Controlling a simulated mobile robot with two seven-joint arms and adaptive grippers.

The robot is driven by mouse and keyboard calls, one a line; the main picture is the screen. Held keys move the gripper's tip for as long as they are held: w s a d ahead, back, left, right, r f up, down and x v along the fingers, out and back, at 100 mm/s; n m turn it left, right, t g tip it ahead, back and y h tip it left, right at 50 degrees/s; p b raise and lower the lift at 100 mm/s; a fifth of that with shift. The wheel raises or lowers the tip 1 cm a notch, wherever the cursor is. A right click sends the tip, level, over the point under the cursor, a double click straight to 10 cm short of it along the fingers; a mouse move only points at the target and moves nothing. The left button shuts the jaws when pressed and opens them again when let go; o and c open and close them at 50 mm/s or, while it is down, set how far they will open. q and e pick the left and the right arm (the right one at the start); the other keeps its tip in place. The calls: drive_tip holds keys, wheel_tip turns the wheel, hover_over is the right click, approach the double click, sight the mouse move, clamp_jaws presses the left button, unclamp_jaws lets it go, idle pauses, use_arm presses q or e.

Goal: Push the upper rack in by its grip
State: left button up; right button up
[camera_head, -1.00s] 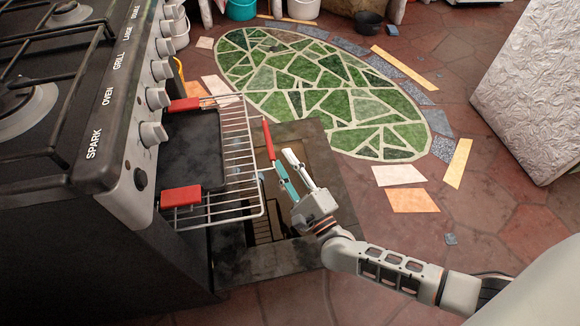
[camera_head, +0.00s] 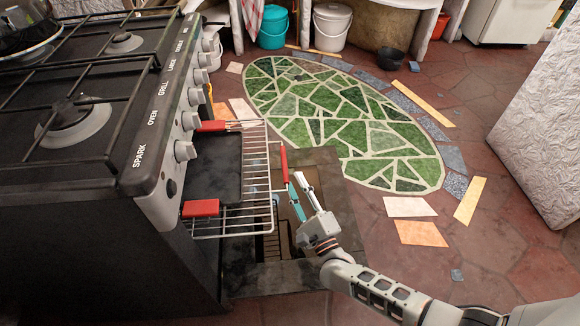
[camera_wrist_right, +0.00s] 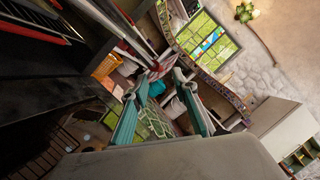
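The upper rack (camera_head: 258,190) is a silver wire rack sticking out of the oven front, over a dark tray or plate (camera_head: 213,165). Red grip blocks show at its far side (camera_head: 212,126) and near side (camera_head: 200,208). A slim red bar (camera_head: 284,163) stands just right of the rack, close to my fingertips; what it is fixed to is unclear. My right gripper (camera_head: 297,182) is open and empty to the right of the rack, apart from the red blocks. Its two spread fingers also show in the right wrist view (camera_wrist_right: 156,86). My left gripper is not in view.
The stove's knob panel (camera_head: 180,130) stands above the rack on the left. A dark frame with an opening (camera_head: 330,180) lies beneath my right gripper. A green mosaic oval (camera_head: 350,120) covers the floor beyond. A white textured block (camera_head: 545,130) stands at right.

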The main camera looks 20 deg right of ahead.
sight(285, 163)
drive_tip(key=x, duration=0.4)
drive_tip(key=b+x, duration=0.1)
drive_tip(key=x, duration=0.1)
drive_tip(key=shift+w+f, duration=0.3)
drive_tip(key=shift+w, duration=0.1)
drive_tip(key=shift+w+a+r, duration=0.1)
drive_tip(key=shift+w+r, duration=0.15)
drive_tip(key=shift+w, duration=0.25)
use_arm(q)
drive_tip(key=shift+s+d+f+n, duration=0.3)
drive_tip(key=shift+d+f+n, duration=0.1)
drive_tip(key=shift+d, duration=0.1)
use_arm(e)
clamp_jaws()
